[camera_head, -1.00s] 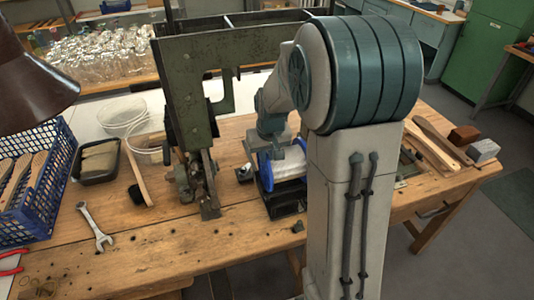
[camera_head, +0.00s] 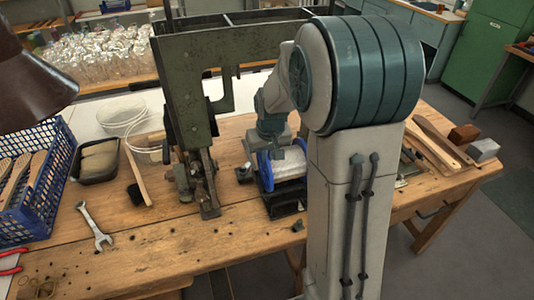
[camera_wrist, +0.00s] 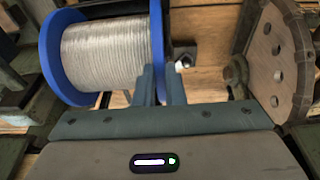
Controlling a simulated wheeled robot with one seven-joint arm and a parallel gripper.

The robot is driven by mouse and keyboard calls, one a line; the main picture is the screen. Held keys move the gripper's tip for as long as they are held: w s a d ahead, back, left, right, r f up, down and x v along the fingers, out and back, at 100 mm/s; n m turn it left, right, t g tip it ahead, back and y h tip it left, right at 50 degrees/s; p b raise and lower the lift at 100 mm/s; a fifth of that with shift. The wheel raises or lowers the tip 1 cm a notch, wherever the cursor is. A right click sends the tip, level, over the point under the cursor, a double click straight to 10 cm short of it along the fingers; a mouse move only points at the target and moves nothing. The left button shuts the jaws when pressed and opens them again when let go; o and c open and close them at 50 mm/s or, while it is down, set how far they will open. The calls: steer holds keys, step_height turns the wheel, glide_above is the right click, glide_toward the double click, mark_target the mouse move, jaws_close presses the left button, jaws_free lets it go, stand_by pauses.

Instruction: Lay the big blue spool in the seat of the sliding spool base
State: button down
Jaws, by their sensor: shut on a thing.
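The big blue spool (camera_head: 289,163), wound with pale wire, is at the middle of the bench, just left of my upright arm. The dark spool base (camera_head: 284,205) shows directly under it; whether the spool rests in the seat or hangs just above it I cannot tell. In the wrist view the spool (camera_wrist: 105,50) fills the upper left, its near blue flange between the fingers of my gripper (camera_wrist: 161,75). My gripper is shut on that flange. The seat itself is hidden by the spool.
A green press frame (camera_head: 187,100) stands close left of the spool. A wooden disc with holes (camera_wrist: 278,60) is to the right in the wrist view. A brush (camera_head: 138,180), a wrench (camera_head: 97,227) and a blue crate (camera_head: 35,185) lie further left. The front bench is mostly clear.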

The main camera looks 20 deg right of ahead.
steer(key=shift+f+b, duration=0.35)
steer(key=shift+f, duration=0.1)
steer(key=c, duration=1)
jaws_free()
steer(key=shift+f, duration=0.1)
steer(key=shift+c, duration=0.2)
steer(key=shift+w+r+p+v, duration=0.1)
steer(key=shift+w+p+v, duration=0.2)
steer(key=shift+p+v, duration=0.7)
steer(key=shift+w+r+p+v, duration=0.1)
steer(key=shift+w+p+v, duration=0.3)
steer(key=shift+v, duration=0.95)
steer(key=shift+w+p+v, duration=0.15)
steer(key=shift+p+v, duration=0.8)
steer(key=shift+v, duration=0.2)
